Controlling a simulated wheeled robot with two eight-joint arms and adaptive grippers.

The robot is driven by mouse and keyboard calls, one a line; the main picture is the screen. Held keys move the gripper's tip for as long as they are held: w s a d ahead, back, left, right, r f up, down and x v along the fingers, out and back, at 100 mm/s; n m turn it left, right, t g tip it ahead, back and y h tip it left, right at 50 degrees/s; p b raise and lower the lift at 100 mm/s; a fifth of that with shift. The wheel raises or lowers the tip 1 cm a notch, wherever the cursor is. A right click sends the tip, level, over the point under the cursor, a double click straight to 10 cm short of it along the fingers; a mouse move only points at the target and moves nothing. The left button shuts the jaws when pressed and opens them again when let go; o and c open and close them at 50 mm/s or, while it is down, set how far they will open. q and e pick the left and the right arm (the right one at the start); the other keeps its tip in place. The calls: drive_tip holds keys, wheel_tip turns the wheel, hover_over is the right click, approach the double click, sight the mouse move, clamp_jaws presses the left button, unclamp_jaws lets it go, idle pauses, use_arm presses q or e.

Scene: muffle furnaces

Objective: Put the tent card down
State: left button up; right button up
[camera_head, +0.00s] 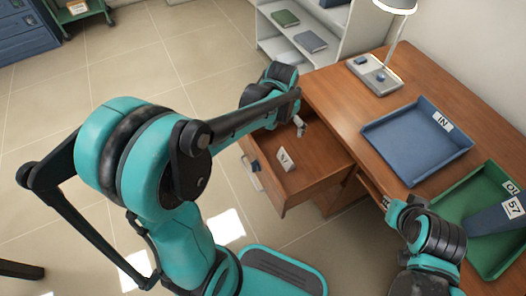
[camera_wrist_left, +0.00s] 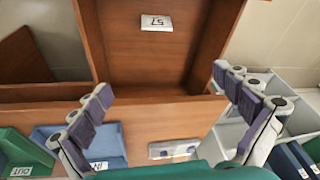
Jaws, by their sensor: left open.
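A small white tent card (camera_head: 285,160) marked 57 rests inside the open wooden drawer (camera_head: 318,158), near its front. The left wrist view shows the card (camera_wrist_left: 157,22) lone on the drawer floor, near the top of the picture. My left gripper (camera_head: 300,125) is over the drawer's far side in the head view, apart from the card. In the left wrist view my left gripper (camera_wrist_left: 168,105) has its fingers spread wide with nothing between them. My right arm's end (camera_head: 392,208) is by the desk's front edge; its fingers are not clear.
On the desk (camera_head: 345,95) are a blue IN tray (camera_head: 400,145), a green OUT tray (camera_head: 470,250) holding a dark blue item marked 57 (camera_head: 500,215), and a lamp (camera_head: 395,40). A white shelf (camera_head: 300,45) with books stands behind.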

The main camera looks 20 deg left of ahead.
use_arm(q)
drive_tip(key=s+r+n+t, duration=0.2)
drive_tip(key=s+r, duration=0.1)
drive_tip(key=s, duration=0.5)
drive_tip(key=s+r+n+t, duration=0.2)
drive_tip(key=s, duration=0.7)
drive_tip(key=shift+s+r, duration=0.3)
drive_tip(key=shift+r, duration=0.1)
